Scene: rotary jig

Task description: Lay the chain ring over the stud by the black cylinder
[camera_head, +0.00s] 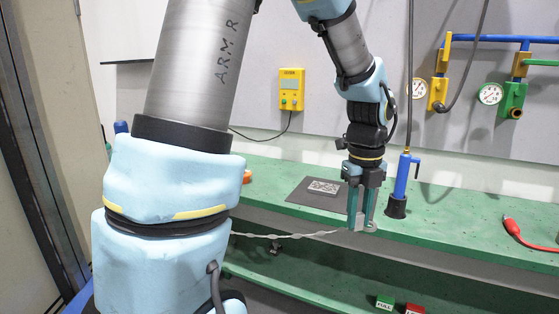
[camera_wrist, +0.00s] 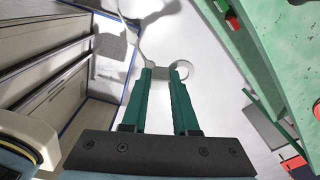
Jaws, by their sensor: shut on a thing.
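My gripper (camera_head: 362,228) hangs at the front edge of the green bench, its green fingers pointing down. In the wrist view its fingers (camera_wrist: 162,75) are shut on the pale end piece of the chain. The chain ring (camera_wrist: 187,66) is an open pale loop just beyond the right fingertip. The chain (camera_head: 290,235) runs left from the fingertips, in front of the bench edge, and passes behind my arm. In the wrist view the chain (camera_wrist: 143,45) leads up and left. I cannot make out the stud or say for certain which thing is the black cylinder.
A blue cylinder (camera_head: 402,178) with a black foot (camera_head: 397,207) stands right of my gripper. A dark mat (camera_head: 314,194) with a patterned plate lies behind it. A red-handled item (camera_head: 514,230) lies at right. Green (camera_head: 385,302) and red blocks sit on the lower shelf (camera_head: 350,285).

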